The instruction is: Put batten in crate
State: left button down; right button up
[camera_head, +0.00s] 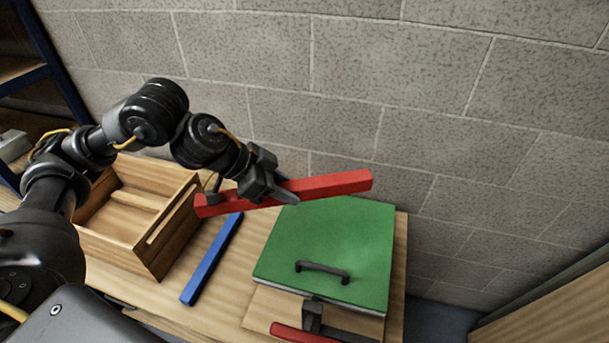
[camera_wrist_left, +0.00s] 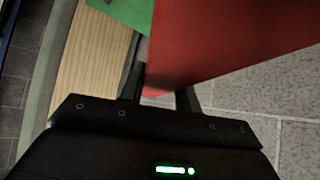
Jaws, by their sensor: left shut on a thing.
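My left gripper (camera_head: 272,188) is shut on a red batten (camera_head: 335,184) and holds it up above the table, in front of the wall. The batten lies roughly level across the picture and sticks out on both sides of the jaws. In the left wrist view the red batten (camera_wrist_left: 225,40) fills the upper middle, between the fingers (camera_wrist_left: 160,95). The open wooden crate (camera_head: 172,226), with a slot in its side, stands on the table to the left of the batten. Part of its inside is hidden by my arm. My right gripper is not in view.
A blue batten (camera_head: 212,258) lies on the table right of the crate. A green panel (camera_head: 335,240) with a dark handle (camera_head: 322,270) lies farther right. A dark and red tool (camera_head: 312,318) shows at the bottom edge. A block wall (camera_head: 420,90) stands behind.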

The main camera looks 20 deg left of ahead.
aim_at(128, 235)
jog(key=z, duration=2.75)
jog(key=k, duration=1.95)
jog(key=u, duration=1.1)
